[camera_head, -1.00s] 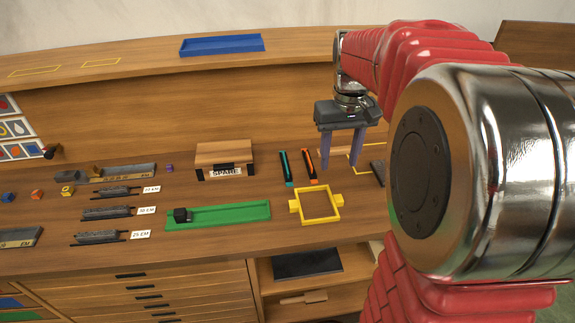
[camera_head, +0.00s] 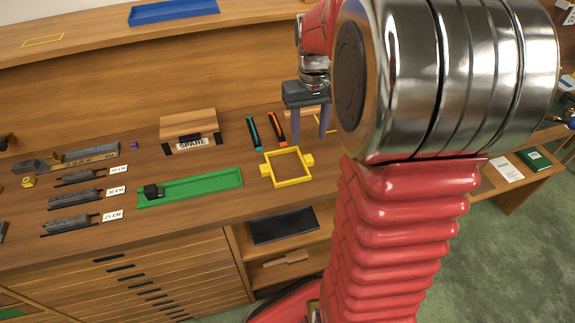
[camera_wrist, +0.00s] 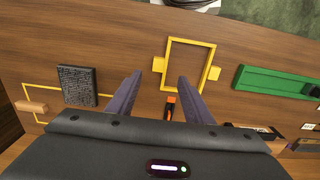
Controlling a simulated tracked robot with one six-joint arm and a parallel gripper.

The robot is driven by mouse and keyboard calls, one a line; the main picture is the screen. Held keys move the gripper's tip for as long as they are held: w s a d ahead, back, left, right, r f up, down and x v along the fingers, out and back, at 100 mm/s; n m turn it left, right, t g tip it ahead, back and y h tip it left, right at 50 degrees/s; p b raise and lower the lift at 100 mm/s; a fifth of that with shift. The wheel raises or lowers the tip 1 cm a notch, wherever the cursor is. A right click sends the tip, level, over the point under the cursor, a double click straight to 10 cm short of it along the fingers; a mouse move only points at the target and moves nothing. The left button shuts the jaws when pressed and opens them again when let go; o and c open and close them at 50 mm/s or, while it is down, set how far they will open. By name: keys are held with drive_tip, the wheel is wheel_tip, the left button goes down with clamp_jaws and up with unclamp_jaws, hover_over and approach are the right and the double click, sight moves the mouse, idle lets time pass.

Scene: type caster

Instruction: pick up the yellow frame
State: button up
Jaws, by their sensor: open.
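The yellow frame (camera_head: 287,181) is a square, open-centred frame with a small tab on each of two opposite sides. It lies flat on the bench, right of the green tray. In the wrist view the yellow frame (camera_wrist: 188,92) is just beyond the fingertips. My gripper (camera_head: 311,137) is open and empty, with two purple-grey fingers pointing down, behind and to the right of the frame in the head view. In the wrist view my gripper (camera_wrist: 160,78) has its fingers apart, with bare wood and part of an orange-tipped tool between them.
The green tray (camera_head: 215,181) holds a black block (camera_head: 152,192). A teal-trimmed tool (camera_head: 254,131) and an orange-trimmed tool (camera_head: 277,128) lie behind the frame. A dark textured block (camera_wrist: 77,86) lies left of my fingers in the wrist view. My arm covers the bench's right part.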

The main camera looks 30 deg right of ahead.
sight(308, 159)
drive_tip(key=shift+f, duration=1.65)
drive_tip(key=shift+f, duration=2.6)
clamp_jaws()
